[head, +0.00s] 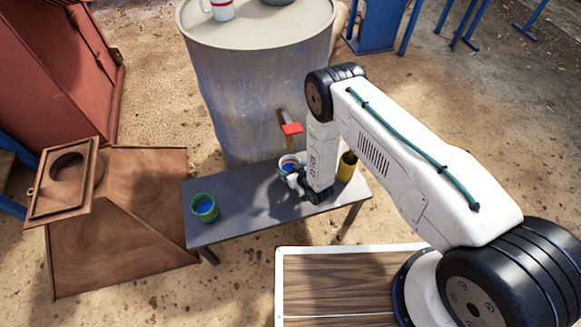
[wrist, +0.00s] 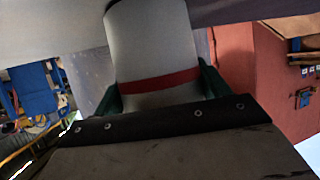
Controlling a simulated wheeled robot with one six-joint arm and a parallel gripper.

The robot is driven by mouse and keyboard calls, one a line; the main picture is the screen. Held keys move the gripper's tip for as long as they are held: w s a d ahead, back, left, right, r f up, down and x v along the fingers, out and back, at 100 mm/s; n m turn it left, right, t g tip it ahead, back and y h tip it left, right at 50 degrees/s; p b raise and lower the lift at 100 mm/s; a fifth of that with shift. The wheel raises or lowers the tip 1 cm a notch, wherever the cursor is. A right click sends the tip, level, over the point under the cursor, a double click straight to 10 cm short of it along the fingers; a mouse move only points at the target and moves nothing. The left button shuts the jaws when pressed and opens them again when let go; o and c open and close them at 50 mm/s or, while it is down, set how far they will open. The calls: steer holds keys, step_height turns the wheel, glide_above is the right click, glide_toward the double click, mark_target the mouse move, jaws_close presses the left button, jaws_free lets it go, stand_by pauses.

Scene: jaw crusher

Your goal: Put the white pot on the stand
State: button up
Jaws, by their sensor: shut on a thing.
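The white pot (head: 289,160) has a red band and a blue inside in the head view. It is at the back edge of a low grey table (head: 243,207), below the big drum. My gripper (head: 297,181) is shut on it. In the wrist view the white pot (wrist: 150,42) fills the space between my gripper's dark green fingers (wrist: 160,92), its red band level with them. I cannot tell whether its base touches the tabletop. Nothing is plainly labelled as the stand.
A green pot (head: 205,208) with blue inside stands at the table's left; a yellow pot (head: 347,166) stands at its right, close to my arm. A grey drum (head: 255,80) rises behind, with a white mug (head: 221,10) on top. The table's middle is clear.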

steer(key=shift+f, duration=0.15)
steer(key=o, duration=1.2)
steer(key=v, duration=1.2)
